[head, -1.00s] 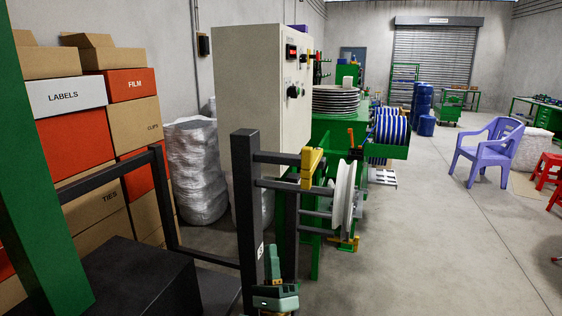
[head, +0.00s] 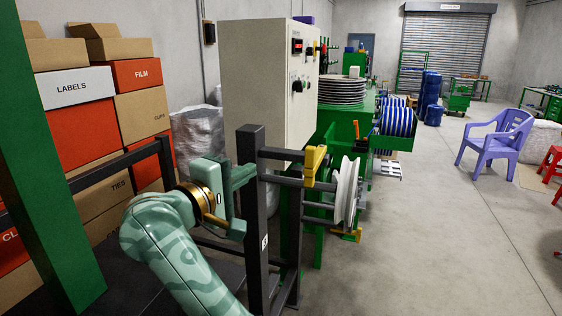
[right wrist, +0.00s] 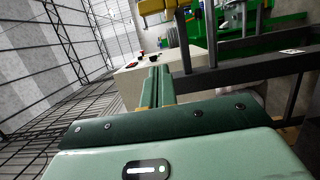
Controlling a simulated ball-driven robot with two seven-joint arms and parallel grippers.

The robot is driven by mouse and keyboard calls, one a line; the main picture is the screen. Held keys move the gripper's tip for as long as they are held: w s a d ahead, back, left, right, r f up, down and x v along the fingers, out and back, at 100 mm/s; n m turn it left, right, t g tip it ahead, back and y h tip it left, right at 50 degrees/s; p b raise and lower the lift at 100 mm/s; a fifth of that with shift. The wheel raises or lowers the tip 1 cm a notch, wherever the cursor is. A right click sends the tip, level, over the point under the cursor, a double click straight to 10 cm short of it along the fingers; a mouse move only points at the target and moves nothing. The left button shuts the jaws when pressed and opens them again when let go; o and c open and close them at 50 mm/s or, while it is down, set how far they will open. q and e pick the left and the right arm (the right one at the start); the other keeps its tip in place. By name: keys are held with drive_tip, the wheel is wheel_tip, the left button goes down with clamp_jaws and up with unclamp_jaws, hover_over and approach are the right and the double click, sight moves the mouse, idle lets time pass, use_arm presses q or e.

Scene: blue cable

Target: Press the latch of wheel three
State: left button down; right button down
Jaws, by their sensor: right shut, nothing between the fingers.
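A white wheel (head: 346,192) sits on a dark bar of the black rack. A yellow latch (head: 313,164) stands on the bars left of the wheel; a yellow part also shows at the top of the right wrist view (right wrist: 153,6). I cannot read which number the wheel has. My right gripper (head: 246,174) is left of the rack's post, at about the latch's height in the picture, and apart from the latch. Its fingers (right wrist: 158,82) are shut and empty in the right wrist view. My left gripper is not in view.
The black post (head: 252,215) and its bars stand close to my right gripper. A cream control cabinet (head: 262,85) is behind. Stacked boxes (head: 75,90) and a wrapped bundle (head: 197,140) are at the left. The floor (head: 440,240) at right is clear up to a purple chair (head: 492,145).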

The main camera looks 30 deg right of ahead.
drive_tip(key=w+d+p, duration=0.1)
drive_tip(key=d+p, duration=0.2)
drive_tip(key=d, duration=0.8)
drive_tip(key=shift+w+d, duration=0.15)
drive_tip(key=shift+d, duration=0.05)
